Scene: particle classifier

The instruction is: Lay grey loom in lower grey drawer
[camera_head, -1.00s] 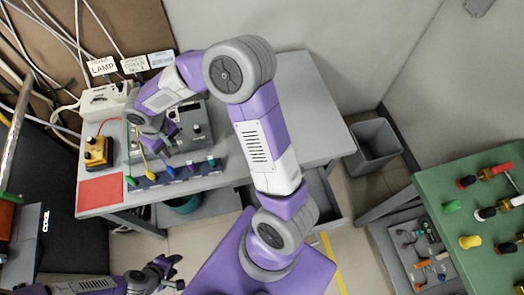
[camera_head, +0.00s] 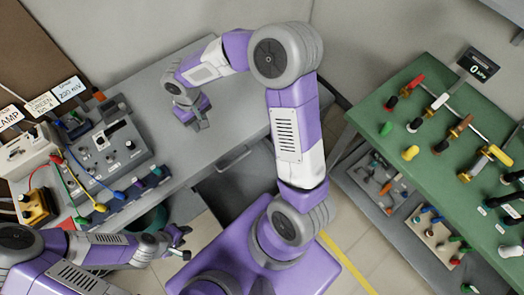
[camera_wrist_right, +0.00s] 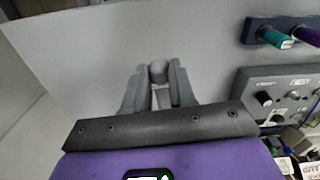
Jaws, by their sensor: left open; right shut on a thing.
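My right gripper (camera_head: 198,122) is over the grey tabletop. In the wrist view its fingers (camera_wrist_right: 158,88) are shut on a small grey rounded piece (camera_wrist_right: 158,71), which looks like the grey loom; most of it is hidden. A grey drawer (camera_head: 232,200) stands pulled out under the table's front edge, below and to the right of that gripper. A handle (camera_head: 234,157) shows just above it. I cannot tell for sure which drawer level it is. My left gripper (camera_head: 181,243) is open and empty at the lower left, in front of the table.
A grey control box (camera_head: 118,150) with knobs and a blue rack (camera_head: 150,185) of coloured looms stand left of the right gripper. A green bench (camera_head: 425,95) with coloured handles is at the right. The middle of the grey tabletop (camera_head: 165,125) is clear.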

